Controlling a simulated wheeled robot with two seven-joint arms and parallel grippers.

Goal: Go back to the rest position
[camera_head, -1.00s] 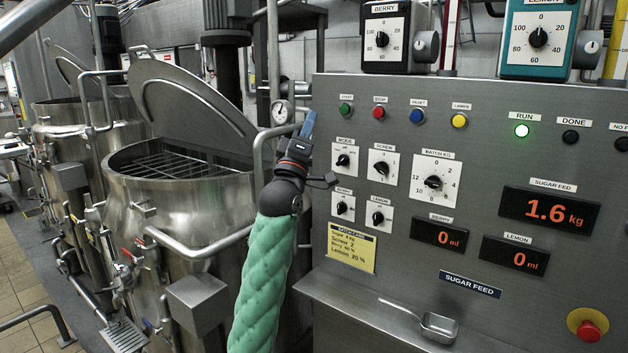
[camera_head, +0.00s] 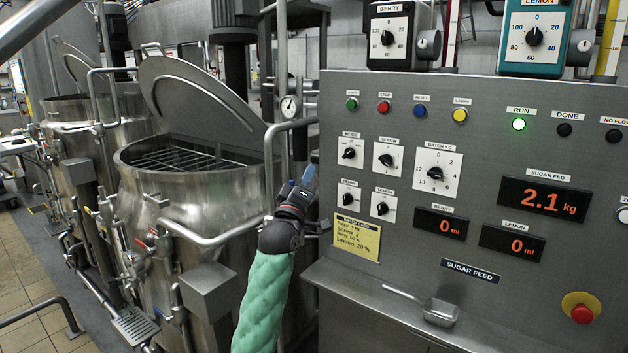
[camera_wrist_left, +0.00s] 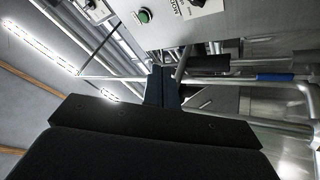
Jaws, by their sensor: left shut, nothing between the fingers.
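My left gripper (camera_head: 308,178) is shut and empty. It stands pointing up in front of the left edge of the control panel (camera_head: 470,110), beside the steel pipe rail. Its fingers also show in the left wrist view (camera_wrist_left: 163,88), closed together, with the panel's green start button (camera_wrist_left: 144,15) above them. My green-sleeved left arm (camera_head: 264,300) comes up from the bottom of the head view. My right gripper is not in view.
A jacketed mixer (camera_head: 190,190) with a raised lid stands left of my arm, its pipes close by. A metal scoop (camera_head: 438,312) lies on the panel's ledge. The RUN lamp (camera_head: 519,124) glows green; the sugar display (camera_head: 543,199) reads 2.1 kg.

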